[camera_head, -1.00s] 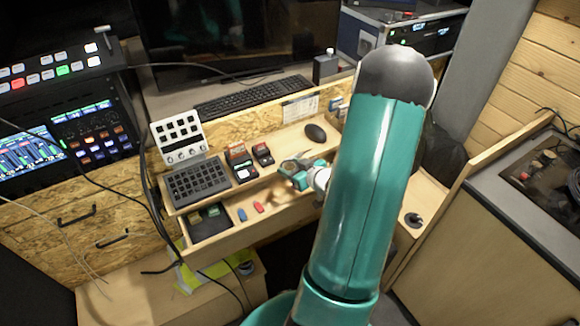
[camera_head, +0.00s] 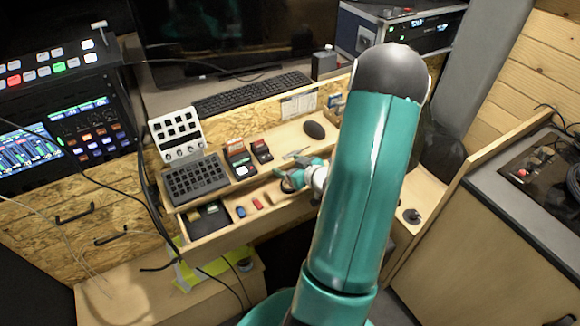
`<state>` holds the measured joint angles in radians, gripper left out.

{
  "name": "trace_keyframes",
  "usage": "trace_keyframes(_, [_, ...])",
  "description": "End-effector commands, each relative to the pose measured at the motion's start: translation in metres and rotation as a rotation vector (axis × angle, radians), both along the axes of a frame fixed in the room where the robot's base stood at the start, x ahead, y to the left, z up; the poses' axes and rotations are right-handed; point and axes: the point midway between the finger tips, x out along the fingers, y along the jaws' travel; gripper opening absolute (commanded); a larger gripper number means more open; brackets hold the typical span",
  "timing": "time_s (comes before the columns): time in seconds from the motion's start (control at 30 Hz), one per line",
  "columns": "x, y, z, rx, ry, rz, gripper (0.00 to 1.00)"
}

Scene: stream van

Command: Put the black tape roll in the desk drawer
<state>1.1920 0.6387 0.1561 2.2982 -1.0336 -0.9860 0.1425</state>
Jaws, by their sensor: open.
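The desk drawer (camera_head: 262,222) is pulled out below the desk top, with a black tray, a blue piece and a red piece in it. My gripper (camera_head: 288,182) is open, low over the right part of the drawer. My teal arm hides the drawer's right end.
The desk top above carries a keypad (camera_head: 195,179), small card boxes (camera_head: 240,160) and a black mouse (camera_head: 314,130). A dark ring-like thing (camera_head: 411,215) is on the wooden surface at right. Cables hang at left.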

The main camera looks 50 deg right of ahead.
Motion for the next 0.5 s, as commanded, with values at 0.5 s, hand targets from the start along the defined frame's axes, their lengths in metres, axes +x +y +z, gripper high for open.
trace_keyframes(0.5, [-0.083,0.009,0.043,-0.001,0.001,-0.004,0.71])
